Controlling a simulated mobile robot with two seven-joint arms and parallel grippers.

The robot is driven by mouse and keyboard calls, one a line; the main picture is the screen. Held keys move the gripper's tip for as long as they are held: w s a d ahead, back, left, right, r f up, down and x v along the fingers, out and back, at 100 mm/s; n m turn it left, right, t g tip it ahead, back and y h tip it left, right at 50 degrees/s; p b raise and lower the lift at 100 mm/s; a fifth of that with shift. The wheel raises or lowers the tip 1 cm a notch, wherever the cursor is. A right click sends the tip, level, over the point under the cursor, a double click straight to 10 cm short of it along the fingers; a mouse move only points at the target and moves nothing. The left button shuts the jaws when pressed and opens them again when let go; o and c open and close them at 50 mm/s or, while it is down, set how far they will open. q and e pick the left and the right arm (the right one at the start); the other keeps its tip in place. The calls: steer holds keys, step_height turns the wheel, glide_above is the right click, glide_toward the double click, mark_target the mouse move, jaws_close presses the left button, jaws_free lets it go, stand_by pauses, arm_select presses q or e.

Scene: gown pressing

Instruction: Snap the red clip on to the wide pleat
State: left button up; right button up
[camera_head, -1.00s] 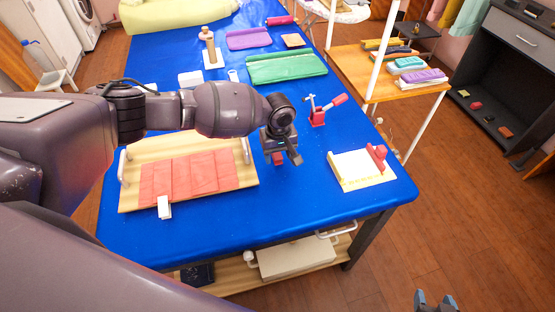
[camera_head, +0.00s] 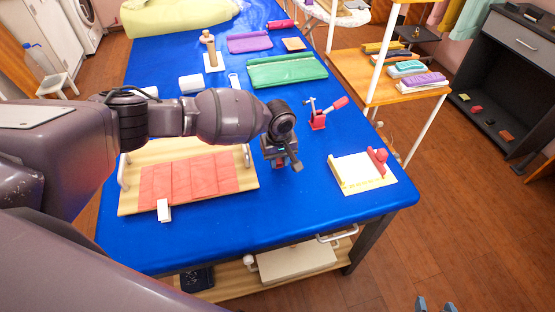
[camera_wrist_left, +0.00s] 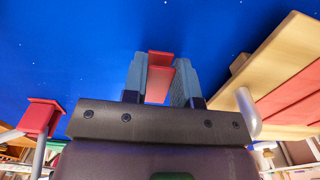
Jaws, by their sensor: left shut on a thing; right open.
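The pleated coral cloth (camera_head: 190,178) lies on a wooden board (camera_head: 133,205) with white handles on the blue table. It has several pleats, and a white clip (camera_head: 164,210) sits at its front edge. My left gripper (camera_head: 281,163) is over the blue table just right of the board. In the left wrist view my left gripper (camera_wrist_left: 160,85) is shut on the red clip (camera_wrist_left: 158,68), which shows between its fingers. The board with the cloth is at the right of that view. My right gripper (camera_head: 436,305) is open and empty at the bottom edge, beyond the table's front.
A red toggle press (camera_head: 319,118) stands right of my left gripper. A cream block jig with a red part (camera_head: 362,172) lies at the table's right corner. Green (camera_head: 287,70) and purple (camera_head: 249,42) folded cloths lie farther back. Blue table between board and jig is clear.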

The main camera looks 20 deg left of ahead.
mark_target(279, 161)
arm_select(q)
steer(key=shift+r, duration=0.15)
steer(key=shift+r+p, duration=0.15)
steer(key=shift+p, duration=0.15)
steer(key=shift+r+p, duration=0.95)
steer(key=shift+p, duration=0.05)
steer(key=shift+r+p, duration=0.5)
steer(key=shift+p, duration=0.15)
